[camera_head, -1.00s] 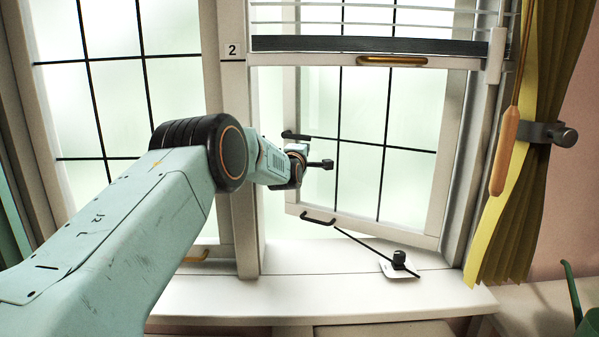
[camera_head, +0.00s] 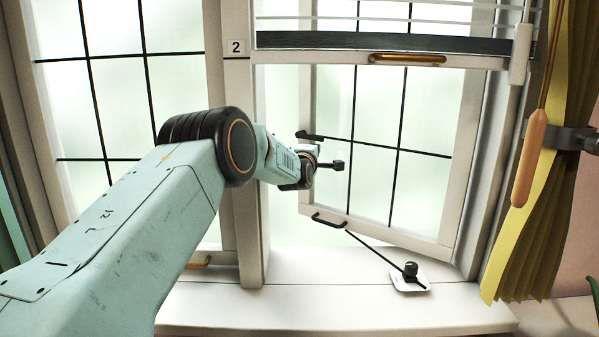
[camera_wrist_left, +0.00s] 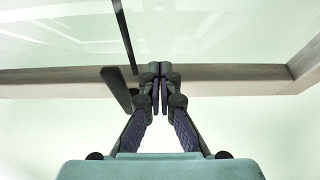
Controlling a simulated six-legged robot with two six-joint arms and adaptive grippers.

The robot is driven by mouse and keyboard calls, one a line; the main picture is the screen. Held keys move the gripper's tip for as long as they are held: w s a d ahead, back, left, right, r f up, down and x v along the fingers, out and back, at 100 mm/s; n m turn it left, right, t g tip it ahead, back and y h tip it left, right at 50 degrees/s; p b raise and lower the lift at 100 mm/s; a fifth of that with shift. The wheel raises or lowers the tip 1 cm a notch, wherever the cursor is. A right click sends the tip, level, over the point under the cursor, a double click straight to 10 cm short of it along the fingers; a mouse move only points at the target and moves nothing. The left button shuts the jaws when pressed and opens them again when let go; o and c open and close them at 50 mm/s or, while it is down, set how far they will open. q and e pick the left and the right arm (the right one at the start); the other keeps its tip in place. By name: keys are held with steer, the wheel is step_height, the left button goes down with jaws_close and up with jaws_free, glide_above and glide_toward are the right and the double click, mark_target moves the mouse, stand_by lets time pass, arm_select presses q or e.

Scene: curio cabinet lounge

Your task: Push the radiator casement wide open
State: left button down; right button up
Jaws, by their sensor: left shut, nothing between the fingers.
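The casement (camera_head: 306,190) is a pale-framed, frosted sash with black bars. It stands partly open, swung outward, its right edge at the frame. A black handle (camera_head: 309,136) sits on its left stile and a black pull (camera_head: 329,220) on its bottom rail. A black stay bar (camera_head: 375,250) runs from the rail to a peg on the sill. My left wrist is at the left stile in the head view and hides the fingers. In the left wrist view the left gripper (camera_wrist_left: 160,75) is shut and empty, its tips at the stile (camera_wrist_left: 220,77); contact is unclear. My right gripper is out of view.
A post (camera_head: 244,180) labelled 2 stands left of the opening, close to my left arm. A raised blind with a brass handle (camera_head: 407,58) hangs above. A wooden cord pull (camera_head: 530,155) and yellow curtain (camera_head: 520,250) are at the right. The sill (camera_head: 300,305) is mostly bare.

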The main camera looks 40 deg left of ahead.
arm_select(q)
steer(key=v, duration=1.2)
stand_by(0.3)
steer(key=shift+s+f, duration=0.1)
